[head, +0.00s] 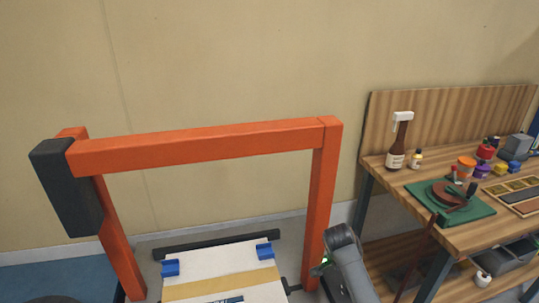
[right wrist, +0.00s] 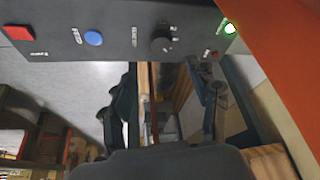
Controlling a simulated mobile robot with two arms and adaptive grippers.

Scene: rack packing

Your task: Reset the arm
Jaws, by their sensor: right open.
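My right gripper (right wrist: 163,105) shows in the right wrist view with its two dark fingers apart and nothing visible between them. In the head view a grey part of my right arm (head: 347,262) stands at the lower middle, beside the right post of an orange frame (head: 200,145). The fingertips cannot be made out clearly there. My left gripper is not in view.
A dark control panel (right wrist: 115,28) with red and blue buttons, a knob and a green light crosses the wrist view. The frame spans a white bed (head: 215,262) with blue clips. A wooden workbench (head: 400,176) holding tools and jars stands at right.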

